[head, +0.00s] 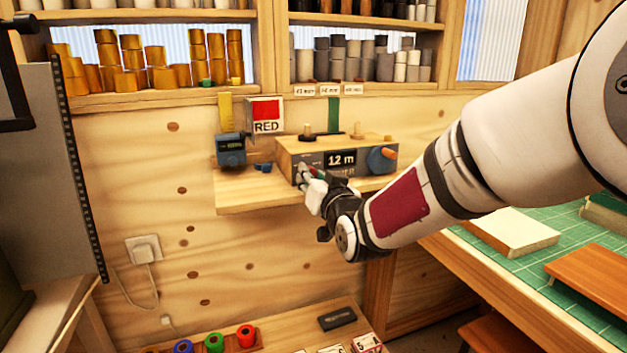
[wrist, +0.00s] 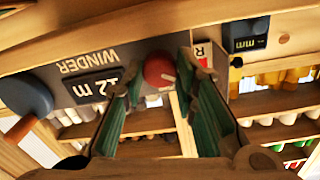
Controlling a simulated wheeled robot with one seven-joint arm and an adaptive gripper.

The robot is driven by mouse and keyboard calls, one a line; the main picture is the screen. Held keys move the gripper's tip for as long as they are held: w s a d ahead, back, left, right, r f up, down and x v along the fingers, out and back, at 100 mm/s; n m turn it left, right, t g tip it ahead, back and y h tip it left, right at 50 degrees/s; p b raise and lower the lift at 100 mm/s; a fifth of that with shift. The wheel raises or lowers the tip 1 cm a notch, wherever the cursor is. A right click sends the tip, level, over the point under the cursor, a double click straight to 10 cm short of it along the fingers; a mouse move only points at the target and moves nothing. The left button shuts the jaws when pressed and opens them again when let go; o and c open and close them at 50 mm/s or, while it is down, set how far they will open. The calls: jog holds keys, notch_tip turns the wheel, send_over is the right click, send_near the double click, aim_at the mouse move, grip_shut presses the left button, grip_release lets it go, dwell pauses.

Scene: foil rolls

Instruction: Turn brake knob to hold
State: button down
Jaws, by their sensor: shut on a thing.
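The winder (head: 292,148) is a wooden box with a grey front panel on a wall shelf. Its display (head: 340,159) reads about 12 m, and a blue crank disc (head: 382,160) is at the right end. My gripper (head: 309,176) is at the panel's left end, hiding most of the knob there. In the wrist view, which is upside down, a round red knob (wrist: 158,69) with a pale mark sits between my two green-padded fingers (wrist: 162,78). The fingers are closed around its sides. Its setting and any hold label cannot be read.
A blue gauge (head: 231,150) and a RED sign (head: 266,115) are left of the winder. Wooden pegs (head: 357,130) stand on its top. Shelves (head: 180,90) of rolls are above. A green-matted bench (head: 490,240) is right. Coloured spools (head: 215,342) lie below.

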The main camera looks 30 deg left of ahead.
jog(key=m+b, duration=0.6)
jog(key=shift+w+f+m, duration=0.1)
jog(key=shift+m, duration=0.2)
jog(key=m+b, duration=0.2)
jog(key=m, duration=0.1)
jog(key=shift+d+m+b, duration=0.1)
jog(key=shift+m+b, duration=0.2)
jog(key=shift+b, duration=0.1)
jog(key=m+b, duration=1)
jog(key=m, duration=0.2)
jog(key=shift+g, duration=0.3)
jog(key=shift+m, duration=0.4)
jog(key=c, duration=1.3)
grip_release()
